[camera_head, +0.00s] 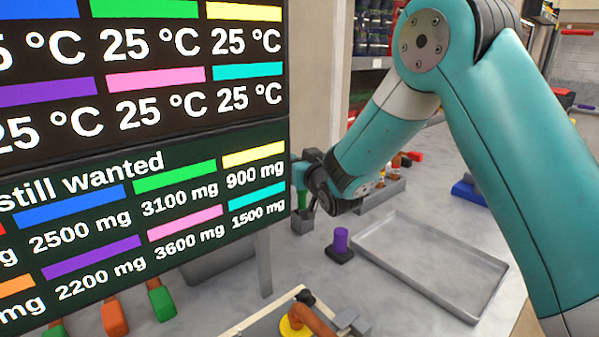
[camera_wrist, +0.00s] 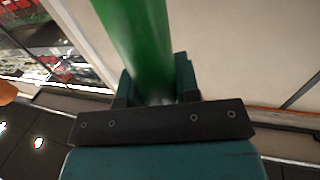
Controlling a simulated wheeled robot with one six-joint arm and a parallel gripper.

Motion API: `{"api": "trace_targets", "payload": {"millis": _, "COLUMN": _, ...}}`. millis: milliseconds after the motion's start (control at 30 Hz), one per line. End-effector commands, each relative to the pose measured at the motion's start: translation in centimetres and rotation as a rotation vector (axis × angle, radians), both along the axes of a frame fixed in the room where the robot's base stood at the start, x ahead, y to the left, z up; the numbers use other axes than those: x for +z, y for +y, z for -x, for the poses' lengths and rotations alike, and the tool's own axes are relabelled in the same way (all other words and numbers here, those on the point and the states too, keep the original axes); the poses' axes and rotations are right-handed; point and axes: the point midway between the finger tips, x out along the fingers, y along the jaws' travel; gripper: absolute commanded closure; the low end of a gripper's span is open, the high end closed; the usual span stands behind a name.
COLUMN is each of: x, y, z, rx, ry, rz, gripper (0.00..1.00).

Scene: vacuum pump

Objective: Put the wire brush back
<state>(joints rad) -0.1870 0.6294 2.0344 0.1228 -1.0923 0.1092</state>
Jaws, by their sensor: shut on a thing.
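My gripper (camera_head: 308,186) is at the middle of the head view, just right of the display panel. In the wrist view my gripper (camera_wrist: 156,82) is shut around a thick green handle (camera_wrist: 138,38), which I take to be the wire brush's. In the head view a small green part (camera_head: 302,198) shows below my gripper, directly over a small grey holder (camera_head: 303,222). I cannot tell whether it is inside the holder or just above it. The brush's bristles are not visible.
A large display panel (camera_head: 140,190) covers the left side. A purple cylinder on a dark base (camera_head: 340,240) stands right of the holder, beside an empty grey tray (camera_head: 430,262). An orange and yellow part (camera_head: 300,322) is at the front. A rack with small items (camera_head: 385,185) stands behind.

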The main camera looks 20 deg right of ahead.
Motion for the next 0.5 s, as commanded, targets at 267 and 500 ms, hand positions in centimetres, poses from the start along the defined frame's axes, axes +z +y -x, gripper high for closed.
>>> {"api": "trace_targets", "payload": {"millis": 267, "x": -3.1, "y": 0.0, "z": 0.0, "rx": 0.001, "ry": 0.001, "rz": 0.001, "gripper": 0.93}}
{"api": "trace_targets", "payload": {"millis": 500, "x": -3.2, "y": 0.0, "z": 0.0, "rx": 0.000, "ry": 0.001, "rz": 0.000, "gripper": 0.93}}
